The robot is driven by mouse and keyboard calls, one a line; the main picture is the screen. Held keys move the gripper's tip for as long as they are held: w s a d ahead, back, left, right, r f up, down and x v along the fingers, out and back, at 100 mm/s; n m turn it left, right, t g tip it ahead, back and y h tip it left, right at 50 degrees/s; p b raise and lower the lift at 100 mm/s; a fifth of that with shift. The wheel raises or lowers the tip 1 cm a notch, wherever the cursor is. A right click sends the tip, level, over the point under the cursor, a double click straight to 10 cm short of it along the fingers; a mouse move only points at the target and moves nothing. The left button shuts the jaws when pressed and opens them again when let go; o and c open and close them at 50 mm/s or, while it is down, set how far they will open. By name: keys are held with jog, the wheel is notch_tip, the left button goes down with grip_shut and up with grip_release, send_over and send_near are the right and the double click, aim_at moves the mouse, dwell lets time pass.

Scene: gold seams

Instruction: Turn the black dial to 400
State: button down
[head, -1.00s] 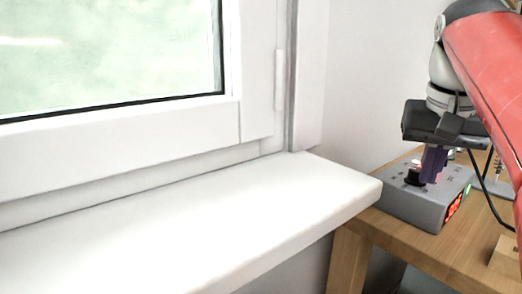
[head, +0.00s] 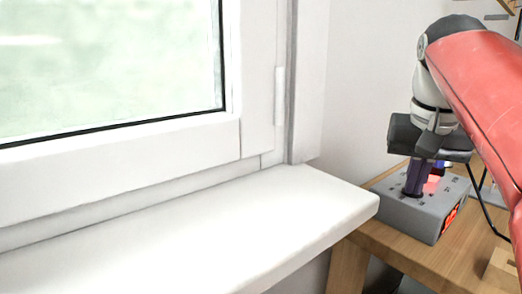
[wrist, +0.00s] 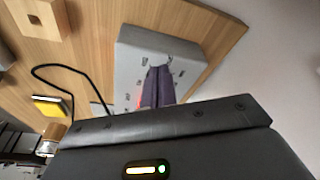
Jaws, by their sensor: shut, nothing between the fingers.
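A grey box (head: 404,214) with small marks on its top and a red lit display (head: 450,219) on its right side stands on the wooden table; the display cannot be read. My gripper (head: 412,188), with purple fingers, is shut and points down at the box top. Its tips are at the spot of the black dial, which is hidden or merges with the dark fingers. In the wrist view the box (wrist: 150,42) lies under the shut fingers (wrist: 158,72), and no dial can be made out; contact cannot be told.
The wooden table (head: 400,254) holds the box near a corner beside the white window sill (head: 200,240). A black cable (wrist: 70,68) curves over the table near a yellow-topped item (wrist: 52,107). A wooden block (wrist: 45,18) lies farther off.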

jog(key=shift+w+a, duration=0.15)
dwell(0.4)
jog(key=shift+a, duration=0.15)
jog(key=shift+s+a, duration=0.1)
jog(key=shift+s, duration=0.15)
jog(key=shift+r+p, duration=0.15)
jog(key=shift+p, duration=0.15)
jog(key=p+v, duration=0.2)
jog(key=v, duration=0.1)
jog(key=shift+w, duration=0.35)
jog(key=shift+w+v, duration=0.15)
jog(key=shift+v, duration=0.55)
jog(key=shift+w+v, duration=0.15)
jog(key=shift+v, duration=0.5)
jog(key=shift+r, duration=0.1)
